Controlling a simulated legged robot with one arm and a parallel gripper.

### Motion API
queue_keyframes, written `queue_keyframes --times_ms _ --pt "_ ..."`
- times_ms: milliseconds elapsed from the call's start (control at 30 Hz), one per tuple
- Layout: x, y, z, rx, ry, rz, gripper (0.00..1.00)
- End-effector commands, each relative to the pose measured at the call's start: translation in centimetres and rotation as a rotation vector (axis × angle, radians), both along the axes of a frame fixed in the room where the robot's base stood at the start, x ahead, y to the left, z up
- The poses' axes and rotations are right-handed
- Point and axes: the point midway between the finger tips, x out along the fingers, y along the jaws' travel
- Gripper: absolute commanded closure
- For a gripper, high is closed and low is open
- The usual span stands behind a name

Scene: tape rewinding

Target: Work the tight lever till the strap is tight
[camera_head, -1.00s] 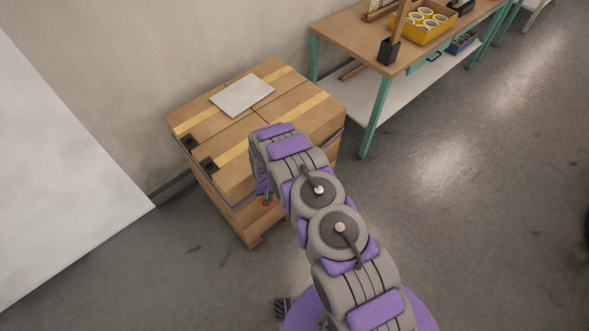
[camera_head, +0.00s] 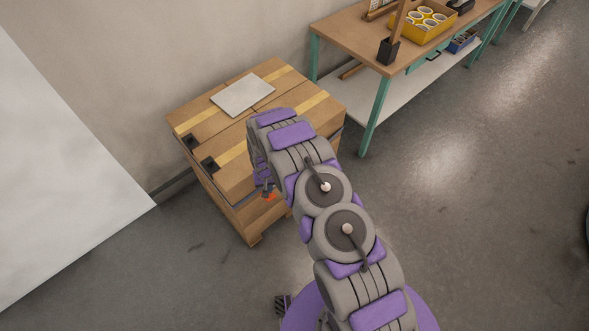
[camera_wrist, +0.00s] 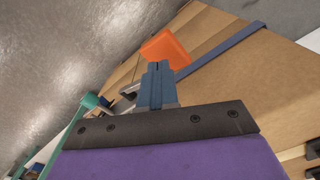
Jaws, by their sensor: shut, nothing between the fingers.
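The orange lever (camera_wrist: 167,47) shows in the wrist view just past my fingertips, beside the cardboard side of the stack. It shows in the head view as a small orange patch (camera_head: 270,197) low on the boxes' near side, mostly hidden by my arm. A flat blue strap (camera_wrist: 222,47) runs from beside the lever along the cardboard. My gripper (camera_wrist: 157,66) has its blue fingers together with nothing between them. Its tips overlap the lever's lower edge in the picture; I cannot tell whether they touch. How tight the strap is cannot be told.
The cardboard boxes (camera_head: 287,100) stand on a wooden pallet, with a white sheet (camera_head: 242,93) on top and black corner pieces (camera_head: 209,163). A workbench (camera_head: 346,33) with a yellow tray (camera_head: 422,27) stands behind at the right. The floor (camera_head: 470,220) at right is clear.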

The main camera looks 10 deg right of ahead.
Motion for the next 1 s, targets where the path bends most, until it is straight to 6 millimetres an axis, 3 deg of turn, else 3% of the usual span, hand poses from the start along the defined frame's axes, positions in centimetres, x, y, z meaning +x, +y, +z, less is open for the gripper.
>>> queue_keyframes --times_ms 167,600,1000 --pt "0.0 0.0 0.3 0.0 -0.001 0.0 1.0" --pt "0.1 0.0 3.9 0.001 -0.002 0.0 1.0" --pt "0.0 0.0 4.2 0.0 0.0 0.0 1.0"
